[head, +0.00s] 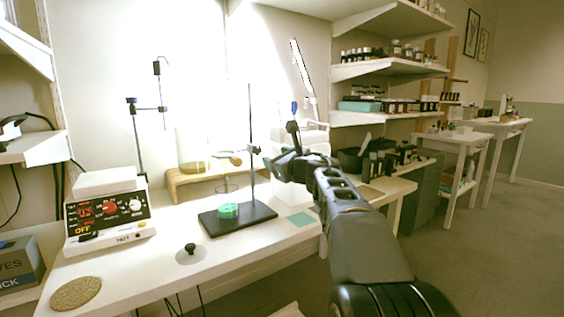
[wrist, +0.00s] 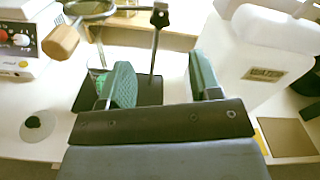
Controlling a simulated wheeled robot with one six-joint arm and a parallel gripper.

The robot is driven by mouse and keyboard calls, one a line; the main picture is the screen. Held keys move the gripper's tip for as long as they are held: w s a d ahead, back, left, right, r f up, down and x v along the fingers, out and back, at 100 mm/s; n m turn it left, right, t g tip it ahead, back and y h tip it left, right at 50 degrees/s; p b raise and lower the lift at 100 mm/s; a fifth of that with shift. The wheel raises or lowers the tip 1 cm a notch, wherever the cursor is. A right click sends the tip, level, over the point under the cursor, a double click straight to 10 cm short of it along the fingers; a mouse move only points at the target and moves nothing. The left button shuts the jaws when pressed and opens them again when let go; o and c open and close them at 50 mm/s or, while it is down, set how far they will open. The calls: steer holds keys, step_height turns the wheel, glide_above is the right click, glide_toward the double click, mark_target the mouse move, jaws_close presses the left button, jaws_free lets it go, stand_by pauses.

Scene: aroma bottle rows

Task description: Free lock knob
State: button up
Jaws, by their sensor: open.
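A black knob (head: 190,247) stands on a pale round pad on the white bench; it also shows at the left of the wrist view (wrist: 33,122). A black-based stand (head: 238,217) carries an upright rod with a dark clamp boss, seen at the top of the wrist view (wrist: 160,15). I cannot tell which of these dark parts is the lock knob. My gripper (wrist: 162,82) is open, with nothing visible between its green fingers. In the head view it is near the rod, partly hidden by my own arm.
A green object (head: 228,210) sits on the stand's base. A wooden-handled ring (wrist: 62,40) is near the rod. A white heater box with dials (head: 108,215) is at left. A white container (wrist: 265,45) is close on the gripper's right. The bench's front is mostly clear.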

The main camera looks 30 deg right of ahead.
steer(key=shift+s+d, duration=0.1)
steer(key=shift+s, duration=0.95)
steer(key=s+a+r+m+g+h+p, duration=0.1)
steer(key=s+r+m+g+h+p, duration=0.25)
steer(key=m+p, duration=0.75)
steer(key=s+a+r+m+h+p, duration=0.2)
steer(key=s+r+m+h+p, duration=0.15)
steer(key=r+m+p, duration=0.65)
steer(key=s+a+f+m+g+y+p, duration=0.2)
steer(key=s+a+m+g+p, duration=0.3)
steer(key=s+m+p, duration=0.3)
steer(key=s+a+f+m+g+y+p, duration=0.3)
steer(key=s+a+m+p, duration=0.4)
steer(key=m, duration=0.5)
steer(key=s+f+g+p, duration=0.1)
steer(key=s+g+p, duration=0.1)
steer(key=s, duration=0.1)
steer(key=shift+s+a+f+g, duration=0.3)
steer(key=shift+a+f+g, duration=0.05)
steer(key=shift+a+f, duration=0.05)
